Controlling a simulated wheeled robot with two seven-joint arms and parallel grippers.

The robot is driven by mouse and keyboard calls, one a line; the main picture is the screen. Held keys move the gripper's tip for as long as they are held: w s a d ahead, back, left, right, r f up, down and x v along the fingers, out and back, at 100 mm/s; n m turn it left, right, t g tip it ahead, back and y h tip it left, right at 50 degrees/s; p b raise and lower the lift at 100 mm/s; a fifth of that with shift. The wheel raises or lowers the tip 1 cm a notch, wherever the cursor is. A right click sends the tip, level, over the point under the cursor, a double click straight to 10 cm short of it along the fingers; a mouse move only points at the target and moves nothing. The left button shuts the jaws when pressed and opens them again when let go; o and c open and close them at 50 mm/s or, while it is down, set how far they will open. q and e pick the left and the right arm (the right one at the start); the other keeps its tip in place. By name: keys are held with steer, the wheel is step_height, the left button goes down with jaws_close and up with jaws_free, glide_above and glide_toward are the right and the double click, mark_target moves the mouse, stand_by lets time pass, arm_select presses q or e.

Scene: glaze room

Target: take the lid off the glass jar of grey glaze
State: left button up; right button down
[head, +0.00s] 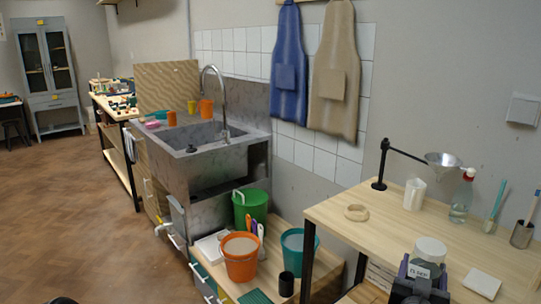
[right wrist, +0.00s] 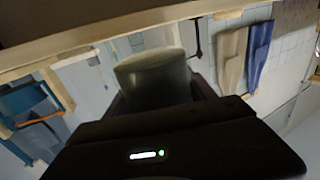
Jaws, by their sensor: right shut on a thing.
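The glass jar (head: 427,268) is at the lower right of the head view, upright, with a pale lid (head: 431,247) on top and a white label on its front. My right gripper (head: 420,284) is at its near side and shut on it. In the right wrist view the jar (right wrist: 155,85) shows as a grey-green cylinder between the dark fingers (right wrist: 160,100). The gripper hides the jar's lower part, so I cannot tell whether it touches the table. My left gripper is not in view.
An orange bucket (head: 240,262) stands on a lower shelf.

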steer(key=w+a+n+t+y+p, duration=0.25)
steer(key=w+a+y, duration=0.25)
steer(key=a, duration=0.4)
steer(key=w+a+f+n+y+p, duration=0.2)
steer(key=a+f+n+y, duration=0.2)
steer(key=a, duration=0.5)
step_height(320, 180, down, 3)
steer(key=shift+a+r+y, duration=0.15)
steer(key=shift+a+y, duration=0.15)
steer(key=shift+y, duration=0.1)
steer(key=shift+t, duration=0.25)
steer(key=s+a+f+n+g+y, duration=0.1)
steer(key=s+a+n+g+y, duration=0.3)
steer(key=a+y, duration=0.4)
steer(key=s+a+f+n+g+y, duration=0.1)
steer(key=s+a+n+g+y, duration=0.3)
steer(key=a+n+y, duration=0.4)
steer(key=shift+s+a+f+n+g, duration=0.3)
steer(key=shift+a+f+n+g, duration=0.1)
steer(key=shift+a+g, duration=0.6)
